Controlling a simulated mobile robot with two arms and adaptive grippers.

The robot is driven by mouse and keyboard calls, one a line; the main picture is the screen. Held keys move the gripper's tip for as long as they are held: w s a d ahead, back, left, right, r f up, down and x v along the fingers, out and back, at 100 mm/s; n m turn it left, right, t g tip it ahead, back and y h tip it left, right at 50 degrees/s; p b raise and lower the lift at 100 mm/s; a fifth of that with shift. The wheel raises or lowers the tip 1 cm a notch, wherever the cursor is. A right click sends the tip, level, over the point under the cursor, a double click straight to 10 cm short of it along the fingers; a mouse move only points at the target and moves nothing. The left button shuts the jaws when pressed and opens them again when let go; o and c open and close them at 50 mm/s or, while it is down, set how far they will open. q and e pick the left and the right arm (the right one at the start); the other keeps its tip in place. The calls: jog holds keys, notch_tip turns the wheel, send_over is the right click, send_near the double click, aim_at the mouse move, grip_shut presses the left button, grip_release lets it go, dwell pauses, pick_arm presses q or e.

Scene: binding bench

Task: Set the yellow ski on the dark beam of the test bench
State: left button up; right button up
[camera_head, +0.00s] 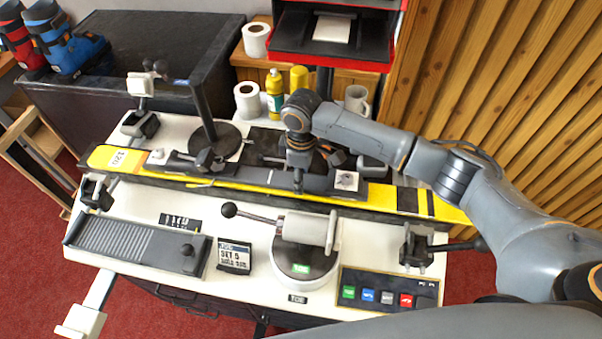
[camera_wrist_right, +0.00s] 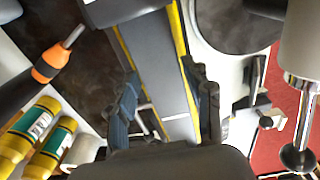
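The yellow ski (camera_head: 252,187), with grey and dark parts on its top, lies lengthwise across the bench in the head view. The dark beam (camera_head: 262,202) runs along under its front side; whether they touch is hidden. My right gripper (camera_head: 298,184) points down at the middle of the ski. In the right wrist view my right gripper (camera_wrist_right: 162,72) has one finger at each long edge of the ski (camera_wrist_right: 155,62). The fingers stand apart; whether they press on the edges cannot be told. My left gripper is not in view.
A lever clamp on a round base (camera_head: 290,268) stands in front. Side clamps (camera_head: 97,193), a grey ribbed tray (camera_head: 130,240) and a button panel (camera_head: 385,290) are also on the bench. A post (camera_head: 203,112), bottles (camera_head: 274,95) and paper rolls (camera_head: 247,100) are behind.

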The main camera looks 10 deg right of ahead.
jog(key=shift+o, duration=1)
jog(key=shift+s, duration=0.1)
jog(key=shift+r, duration=0.15)
jog(key=shift+r, duration=0.4)
notch_tip(320, 180, up, 12)
jog(key=b, duration=0.3)
jog(key=shift+r, duration=0.15)
